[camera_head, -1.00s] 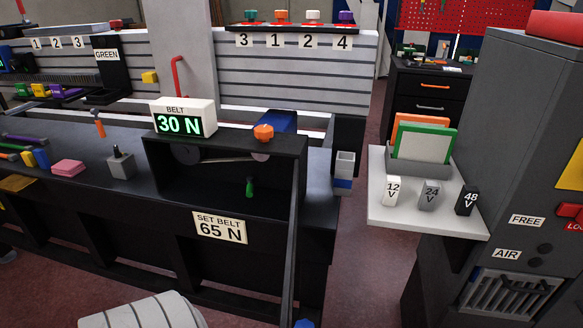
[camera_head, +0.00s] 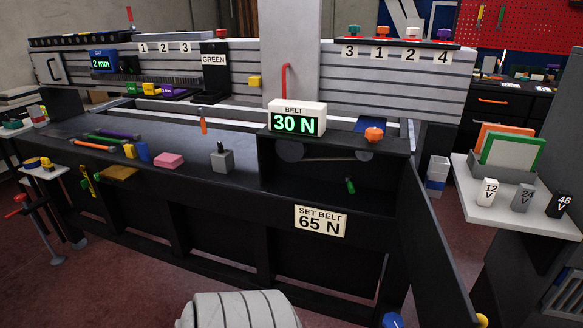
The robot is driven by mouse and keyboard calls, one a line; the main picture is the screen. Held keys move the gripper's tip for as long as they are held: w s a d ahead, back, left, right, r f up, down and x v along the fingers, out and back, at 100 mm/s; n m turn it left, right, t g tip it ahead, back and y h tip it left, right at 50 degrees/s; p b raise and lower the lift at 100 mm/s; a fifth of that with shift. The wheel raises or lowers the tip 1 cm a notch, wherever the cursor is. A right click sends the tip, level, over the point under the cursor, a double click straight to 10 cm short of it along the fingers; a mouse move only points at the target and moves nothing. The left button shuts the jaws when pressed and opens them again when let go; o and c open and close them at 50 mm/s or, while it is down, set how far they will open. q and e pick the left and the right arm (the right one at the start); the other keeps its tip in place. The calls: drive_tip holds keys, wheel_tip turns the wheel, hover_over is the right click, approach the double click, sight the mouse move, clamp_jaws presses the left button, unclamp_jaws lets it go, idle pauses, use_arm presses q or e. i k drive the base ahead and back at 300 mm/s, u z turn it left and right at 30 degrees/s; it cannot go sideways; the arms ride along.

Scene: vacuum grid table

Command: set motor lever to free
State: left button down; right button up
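No part carries a readable motor lever label. A small green lever (camera_head: 350,186) stands tilted inside the open black belt compartment (camera_head: 300,180), below the belt and its pulleys (camera_head: 325,155). The belt display (camera_head: 296,119) reads 30 N, and a sign (camera_head: 320,221) on the front reads SET BELT 65 N. Neither of my grippers is in view.
A black door panel (camera_head: 432,235) hangs open at the compartment's right. A white shelf (camera_head: 500,205) with voltage blocks is farther right. A grey block with a black knob (camera_head: 222,158) and a pink block (camera_head: 168,160) lie on the bench left. Floor shows between door and shelf.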

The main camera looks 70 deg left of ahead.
sight(350, 185)
drive_tip(key=k, duration=1.3)
drive_tip(key=u, duration=0.75)
drive_tip(key=i, duration=0.8)
